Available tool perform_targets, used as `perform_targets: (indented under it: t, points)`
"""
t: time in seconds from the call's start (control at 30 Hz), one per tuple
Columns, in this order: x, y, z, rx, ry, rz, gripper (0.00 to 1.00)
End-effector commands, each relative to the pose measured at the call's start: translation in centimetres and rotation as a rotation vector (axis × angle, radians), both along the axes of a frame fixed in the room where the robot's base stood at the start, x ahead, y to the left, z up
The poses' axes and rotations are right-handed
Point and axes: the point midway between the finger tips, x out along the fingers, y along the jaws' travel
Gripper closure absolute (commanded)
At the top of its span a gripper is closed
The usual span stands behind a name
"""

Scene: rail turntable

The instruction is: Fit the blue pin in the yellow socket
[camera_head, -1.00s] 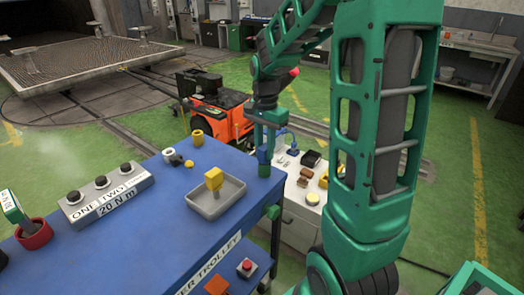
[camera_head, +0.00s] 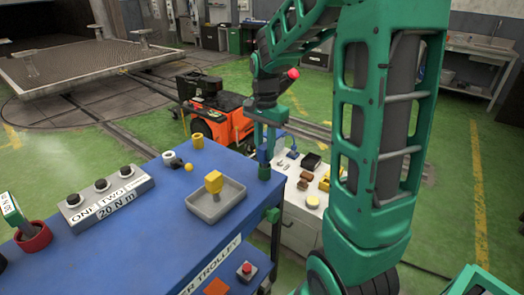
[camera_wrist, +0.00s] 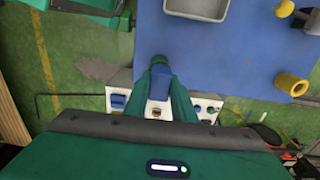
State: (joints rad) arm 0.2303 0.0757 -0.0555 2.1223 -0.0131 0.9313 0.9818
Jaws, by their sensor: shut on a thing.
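My gripper (camera_wrist: 161,98) is shut on the blue pin (camera_wrist: 160,82) at the trolley's edge. In the head view the blue pin (camera_head: 263,153) is partly covered by the fingers. A green cylindrical piece (camera_head: 264,172) is directly below it at the trolley corner. I cannot tell whether the pin's lower end is inside that piece. The yellow socket (camera_head: 197,142), a short hollow cylinder, stands upright on the blue trolley top, to the left of my gripper. It also shows at the right in the wrist view (camera_wrist: 291,83), apart from my gripper.
A grey tray (camera_head: 232,204) on the blue trolley (camera_head: 150,235) holds a yellow-headed piece (camera_head: 214,182). A white cabinet (camera_head: 301,208) with small items stands beyond the trolley edge.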

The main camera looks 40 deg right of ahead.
Motion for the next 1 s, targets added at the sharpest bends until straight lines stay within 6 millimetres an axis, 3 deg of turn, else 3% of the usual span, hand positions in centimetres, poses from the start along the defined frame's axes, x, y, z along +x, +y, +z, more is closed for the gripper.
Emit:
perform_targets:
  t: [1.0]
  points:
    - [0.0, 0.0, 3.9, -0.001, -0.001, 0.000, 1.00]
